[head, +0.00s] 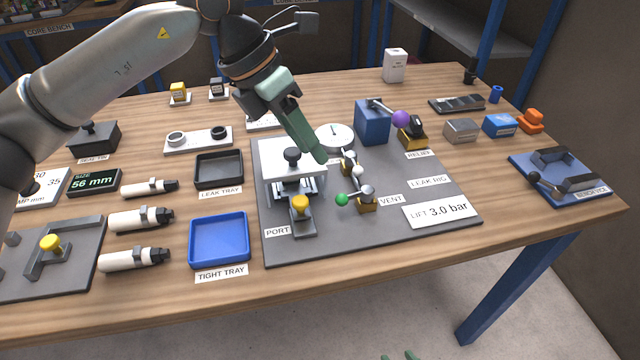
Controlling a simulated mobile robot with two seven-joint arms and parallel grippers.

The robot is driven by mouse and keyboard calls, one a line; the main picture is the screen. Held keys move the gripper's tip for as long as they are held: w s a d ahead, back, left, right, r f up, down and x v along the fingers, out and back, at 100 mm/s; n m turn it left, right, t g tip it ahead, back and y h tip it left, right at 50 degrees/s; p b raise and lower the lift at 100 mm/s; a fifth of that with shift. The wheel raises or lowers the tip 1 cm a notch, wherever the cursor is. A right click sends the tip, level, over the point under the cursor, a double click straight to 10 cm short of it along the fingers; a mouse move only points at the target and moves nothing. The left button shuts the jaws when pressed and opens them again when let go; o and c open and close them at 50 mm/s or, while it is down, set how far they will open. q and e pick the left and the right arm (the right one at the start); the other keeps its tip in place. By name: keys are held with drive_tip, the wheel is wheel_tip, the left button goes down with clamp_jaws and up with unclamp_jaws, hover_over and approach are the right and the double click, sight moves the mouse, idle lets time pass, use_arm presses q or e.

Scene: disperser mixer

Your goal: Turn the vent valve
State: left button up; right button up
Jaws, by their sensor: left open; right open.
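The vent valve (367,203) is a small brass block with a grey top on the dark leak rig plate (440,236), beside the VENT label. Its lever points left and ends in a green ball (342,199). My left gripper (318,153) comes in from the upper left, over the plate. It is open, its fingers point down and right, and it is above and left of the valve, apart from the green ball. The fingers overlap in this view, so the gap is hard to see. My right gripper (399,356) shows only its green fingertips at the bottom edge, apart and empty.
The LIFT 3.0 bar sign (440,212) lies right.

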sight(340, 196)
use_arm(q)
drive_tip(key=x, duration=1.2)
drive_tip(key=shift+w+a+f, duration=0.1)
drive_tip(key=shift+w+a, duration=0.15)
clamp_jaws()
